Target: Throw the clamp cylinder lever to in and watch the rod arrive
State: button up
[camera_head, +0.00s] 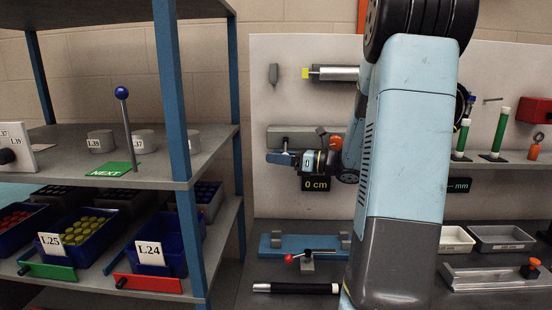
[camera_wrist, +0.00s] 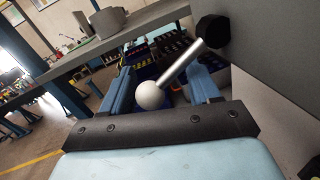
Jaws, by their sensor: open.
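A lever with a white ball knob (camera_wrist: 150,95) and a silver shaft shows in the wrist view, rising from a black boot (camera_wrist: 212,30). My gripper (camera_wrist: 162,82) is open, one blue finger on each side of the knob; I cannot tell whether either finger touches it. In the head view my gripper (camera_head: 280,157) is in front of a grey block (camera_head: 300,135) on the white panel, and the lever is hidden there. A silver cylinder (camera_head: 335,73) with a yellow end (camera_head: 305,73) is mounted higher on the panel. I cannot tell whether this is the clamp cylinder.
A dark display (camera_head: 316,184) reading 0 cm hangs just below my gripper. A blue fixture (camera_head: 275,246) and a red-knobbed lever (camera_head: 289,258) stand on the bench below. The shelf rack (camera_head: 176,90) with bins is close on the left. My arm hides the panel's middle.

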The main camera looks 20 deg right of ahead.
jog(key=v, duration=1.3)
jog(key=shift+s+d+f, duration=0.15)
jog(key=shift+s+d, duration=0.05)
jog(key=shift+d, duration=0.1)
jog(key=s+a+n+g+h, duration=0.2)
jog(key=s+a+n+g, duration=0.3)
jog(key=a, duration=0.4)
jog(key=s+a+n+g+h, duration=0.2)
jog(key=a+n+g, duration=0.3)
jog(key=a, duration=0.4)
jog(key=s+a+n+t+h, duration=0.1)
jog(key=s+n+t+h, duration=0.1)
jog(key=s+n+h, duration=0.3)
jog(key=s+a+r+n+t+h, duration=0.1)
jog(key=s+n+h, duration=0.4)
jog(key=n, duration=0.7)
jog(key=shift+s+a+r+n+t, duration=0.3)
jog(key=shift+s+n+t, duration=0.15)
jog(key=shift+s, duration=0.45)
